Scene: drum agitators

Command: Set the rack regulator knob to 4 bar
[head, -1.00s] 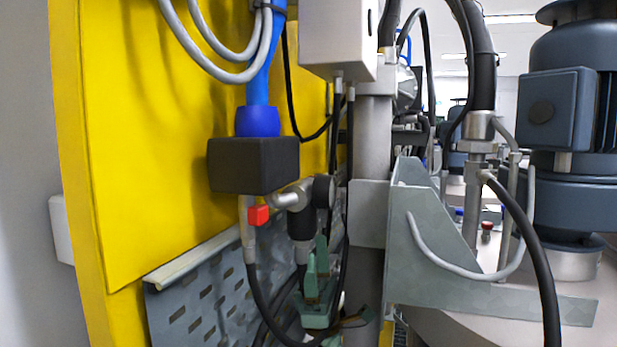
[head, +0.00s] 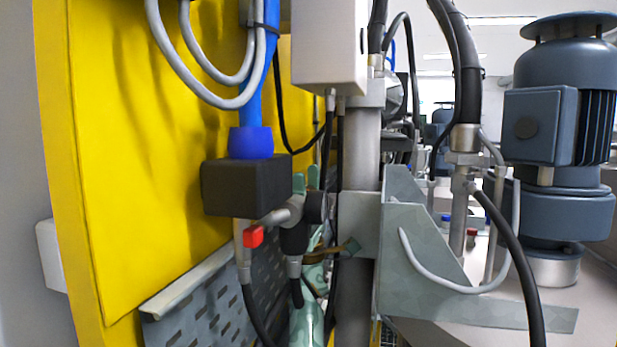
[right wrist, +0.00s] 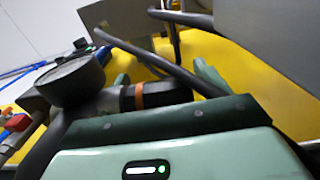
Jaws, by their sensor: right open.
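The regulator's black knob (head: 294,241) hangs below a silver fitting in the head view. In the right wrist view the black knob (right wrist: 168,92) has an orange ring. The round gauge (right wrist: 72,78) beside it is seen at a slant, its reading not legible. My green right gripper (head: 306,181) is open behind the regulator, its fingertips showing above the fitting; the regulator hides part of it. In the right wrist view the fingers (right wrist: 165,80) stand apart with the knob across the space between them; I cannot tell whether they touch it. My left gripper is not in view.
A red valve handle (head: 254,236) and a black block (head: 245,186) sit left of the knob. A yellow panel (head: 150,150) and a perforated grey plate (head: 205,305) lie behind. A grey post (head: 360,160) and bracket (head: 420,255) stand close on the right, with hoses hanging around.

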